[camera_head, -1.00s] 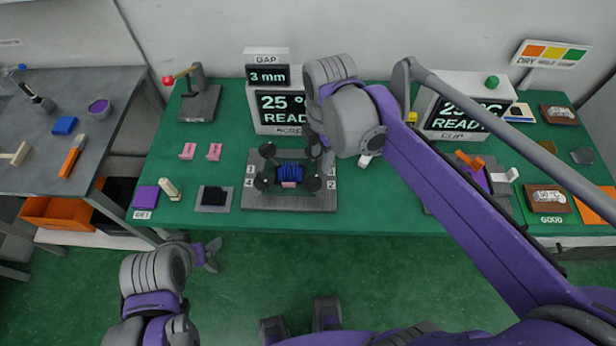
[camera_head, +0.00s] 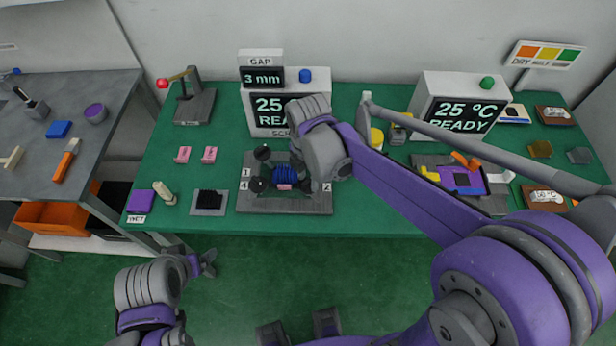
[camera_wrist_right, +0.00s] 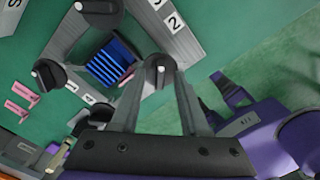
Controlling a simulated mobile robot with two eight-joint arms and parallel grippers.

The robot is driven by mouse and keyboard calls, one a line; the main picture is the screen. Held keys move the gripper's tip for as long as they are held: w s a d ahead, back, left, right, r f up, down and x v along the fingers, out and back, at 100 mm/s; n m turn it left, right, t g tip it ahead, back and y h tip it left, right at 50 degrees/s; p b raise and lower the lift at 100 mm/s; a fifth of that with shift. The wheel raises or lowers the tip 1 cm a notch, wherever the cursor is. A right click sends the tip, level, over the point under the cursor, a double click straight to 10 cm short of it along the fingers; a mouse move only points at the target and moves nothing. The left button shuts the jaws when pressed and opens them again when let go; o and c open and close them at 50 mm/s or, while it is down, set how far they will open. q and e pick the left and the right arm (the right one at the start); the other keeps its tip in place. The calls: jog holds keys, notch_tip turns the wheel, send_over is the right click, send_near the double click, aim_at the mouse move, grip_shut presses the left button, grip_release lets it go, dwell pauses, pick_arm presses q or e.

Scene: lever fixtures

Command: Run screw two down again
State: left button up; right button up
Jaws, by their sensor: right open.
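The screw fixture (camera_head: 285,206) is a grey plate with numbered corners, holding a dark blue ribbed block (camera_head: 285,174). It also shows in the right wrist view (camera_wrist_right: 196,45). Black knobs stand at its corners; two on the left (camera_head: 263,152) show in the head view, and the right side is mostly behind my arm. In the wrist view, my right gripper (camera_wrist_right: 157,80) is open, its fingers either side of the knob (camera_wrist_right: 156,70) nearest label 2. Contact cannot be told. My left gripper (camera_head: 208,264) is open and empty, in front of the table.
Behind the fixture stands a screen (camera_head: 268,112) under a GAP display (camera_head: 262,78) reading 3 mm. A second screen (camera_head: 460,112) reads 25 °C READY. Pink pieces (camera_head: 183,154) and a black brush-like block (camera_head: 209,200) lie left of the fixture. Clear green tabletop separates them.

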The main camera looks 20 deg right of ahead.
jog(key=shift+f, duration=0.1)
grip_shut()
